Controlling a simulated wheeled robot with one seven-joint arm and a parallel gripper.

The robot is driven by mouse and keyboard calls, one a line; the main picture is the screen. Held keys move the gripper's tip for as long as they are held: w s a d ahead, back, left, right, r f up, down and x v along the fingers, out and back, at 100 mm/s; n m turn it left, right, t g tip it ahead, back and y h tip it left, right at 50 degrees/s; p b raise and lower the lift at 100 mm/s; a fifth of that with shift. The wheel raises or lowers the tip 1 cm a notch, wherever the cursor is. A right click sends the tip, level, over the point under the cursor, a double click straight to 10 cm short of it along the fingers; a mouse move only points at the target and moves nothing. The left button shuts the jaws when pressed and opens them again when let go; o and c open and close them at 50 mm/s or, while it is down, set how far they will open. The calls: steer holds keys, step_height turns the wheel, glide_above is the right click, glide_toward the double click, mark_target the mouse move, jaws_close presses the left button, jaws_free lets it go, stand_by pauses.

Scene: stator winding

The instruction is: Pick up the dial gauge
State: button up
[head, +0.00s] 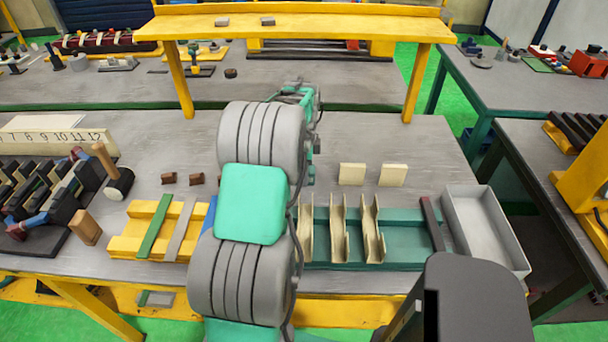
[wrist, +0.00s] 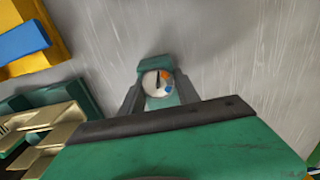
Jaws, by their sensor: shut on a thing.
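The dial gauge (wrist: 157,84) shows in the wrist view as a small round white face with a dark needle and orange and blue marks. It sits between the two fingers of my gripper (wrist: 158,92), which are shut on it. Grey table surface lies behind it; I cannot tell how far the gauge is above the table. In the head view my arm covers the middle of the bench, and I cannot make out the gauge there.
A yellow shelf (head: 300,27) on posts spans the bench's back. In front lie a green tray with cream channel pieces (head: 340,230), a grey open bin (head: 485,228), a yellow rack (head: 128,243) and two cream blocks (head: 352,174). Bare table lies right of the blocks.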

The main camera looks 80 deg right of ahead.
jaws_close()
